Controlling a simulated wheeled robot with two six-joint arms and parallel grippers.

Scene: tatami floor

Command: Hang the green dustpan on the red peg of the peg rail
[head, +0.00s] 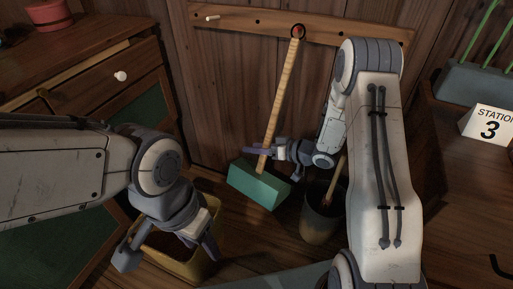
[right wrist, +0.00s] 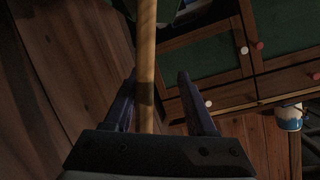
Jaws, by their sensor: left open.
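The peg rail (head: 258,22) runs along the back wall, with a white peg (head: 212,18) at its left and a red peg (head: 297,31) near its middle. The green dustpan (head: 258,187) hangs down below the red peg, its long wooden handle tilted. A dark loop at the handle's top appears to be around the red peg. My right gripper (head: 277,151) is at the lower handle. In the right wrist view, its fingers (right wrist: 156,90) stand apart either side of the handle (right wrist: 147,50), with a gap. My left gripper (head: 168,252) is open and empty, lower left.
A yellow bin (head: 205,267) stands under my left gripper. A dark bucket (head: 322,220) with a wooden handle in it stands right of the dustpan. A cabinet (head: 100,85) is at left; a counter with a "STATION 3" sign (head: 489,125) is at right.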

